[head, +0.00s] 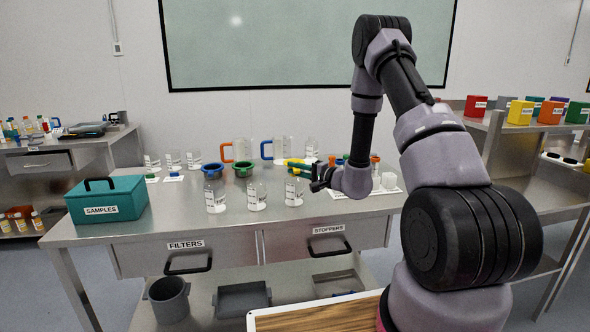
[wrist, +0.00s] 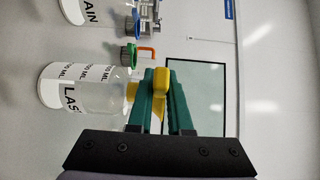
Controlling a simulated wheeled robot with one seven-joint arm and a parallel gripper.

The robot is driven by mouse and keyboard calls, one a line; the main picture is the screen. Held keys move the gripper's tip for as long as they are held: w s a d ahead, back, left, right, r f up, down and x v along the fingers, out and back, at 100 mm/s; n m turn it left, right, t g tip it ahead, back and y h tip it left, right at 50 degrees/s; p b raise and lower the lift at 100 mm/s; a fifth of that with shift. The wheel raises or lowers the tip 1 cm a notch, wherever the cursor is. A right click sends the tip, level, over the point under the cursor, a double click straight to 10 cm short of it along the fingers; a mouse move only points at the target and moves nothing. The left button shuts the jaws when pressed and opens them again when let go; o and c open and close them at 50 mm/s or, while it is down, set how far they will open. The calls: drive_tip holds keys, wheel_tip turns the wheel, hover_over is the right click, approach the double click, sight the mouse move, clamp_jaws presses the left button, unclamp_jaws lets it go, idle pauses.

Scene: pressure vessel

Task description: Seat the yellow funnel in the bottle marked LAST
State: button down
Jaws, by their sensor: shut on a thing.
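The yellow funnel (wrist: 162,82) is between the green fingers of my gripper (wrist: 160,92) in the wrist view. More of its yellow body shows left of the fingers, close to the mouth of the clear bottle marked LAST (wrist: 62,88). In the head view, my gripper (head: 301,168) is above the rightmost bottle of the front row (head: 293,192), with the yellow funnel (head: 291,161) at the fingertips. The fingers partly hide the funnel and the bottle mouth, so I cannot tell whether the spout is inside the neck.
Two more labelled bottles (head: 216,197) (head: 256,196) stand to the left in the front row. Jugs with orange (head: 227,152) and blue handles stand behind. A teal SAMPLES box (head: 105,200) occupies the table's left end.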

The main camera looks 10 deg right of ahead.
drive_tip(key=shift+f, duration=0.1)
idle(0.3)
drive_tip(key=c, duration=0.8)
unclamp_jaws()
drive_tip(key=shift+o, duration=0.2)
drive_tip(key=v, duration=1)
drive_tip(key=shift+s+d, duration=0.25)
drive_tip(key=shift+s, duration=0.1)
